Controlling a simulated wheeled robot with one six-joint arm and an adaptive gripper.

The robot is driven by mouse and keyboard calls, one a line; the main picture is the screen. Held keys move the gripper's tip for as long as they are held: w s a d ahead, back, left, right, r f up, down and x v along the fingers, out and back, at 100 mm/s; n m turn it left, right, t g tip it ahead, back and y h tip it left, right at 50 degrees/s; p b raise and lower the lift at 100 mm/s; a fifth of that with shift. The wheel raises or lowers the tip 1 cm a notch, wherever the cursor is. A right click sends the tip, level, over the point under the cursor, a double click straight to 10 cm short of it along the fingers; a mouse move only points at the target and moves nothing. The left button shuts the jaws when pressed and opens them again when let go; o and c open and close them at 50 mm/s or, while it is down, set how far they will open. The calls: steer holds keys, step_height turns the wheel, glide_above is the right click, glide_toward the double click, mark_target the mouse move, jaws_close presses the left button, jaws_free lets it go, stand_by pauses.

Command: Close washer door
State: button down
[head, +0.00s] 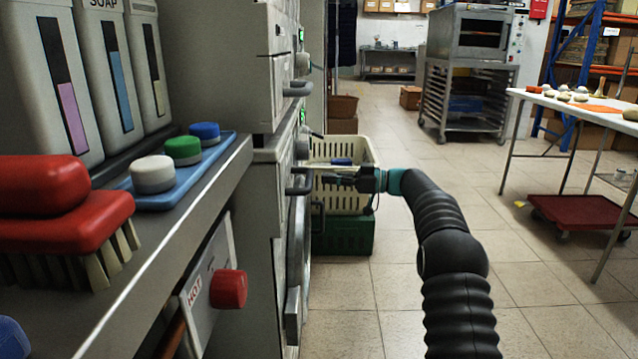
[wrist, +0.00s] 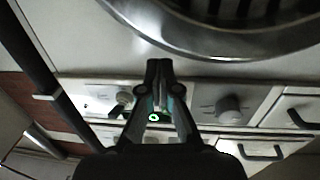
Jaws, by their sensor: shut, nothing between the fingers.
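The washer's round metal door ring (head: 297,243) shows edge-on below the drawer handle (head: 300,183) on the front of the lower machine (head: 265,220) in the head view. I cannot tell whether the door stands ajar. In the wrist view, the wide metal ring (wrist: 190,45) with a dark ribbed middle fills the top. My gripper (head: 338,179) is in front of the machine, level with the drawer handle and just right of it. In the wrist view my gripper (wrist: 159,66) has its fingers together and empty, pointing toward the ring; contact cannot be told.
A cream crate (head: 345,152) on a green crate (head: 343,234) stands behind my gripper. A shelf at left holds soap dispensers (head: 110,70), a red brush (head: 60,210) and coloured knobs (head: 183,150). A white table (head: 580,100) stands at right. The tiled floor between is open.

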steer(key=d+p, duration=0.1)
steer(key=d, duration=0.9)
step_height(320, 180, down, 15)
steer(key=s+d+m+h, duration=0.2)
steer(key=m+h, duration=0.4)
steer(key=m, duration=0.7)
steer(key=s+d+r+m+h+p, duration=0.2)
steer(key=s+r+h+p, duration=0.15)
steer(key=s, duration=1.15)
steer(key=s+d+r+m+t+h+p, duration=0.15)
steer(key=s+r+h, duration=0.35)
steer(key=s, duration=1)
steer(key=s+d+r+m+h+p, duration=0.1)
steer(key=s+r+h+p, duration=0.25)
steer(key=s, duration=1.15)
steer(key=s+a+r+t+p, duration=0.1)
steer(key=s+r+t, duration=0.1)
steer(key=s+r, duration=0.3)
steer(key=shift+s+a+r+n, duration=0.2)
steer(key=shift+s+r+n, duration=0.2)
steer(key=shift+r, duration=0.5)
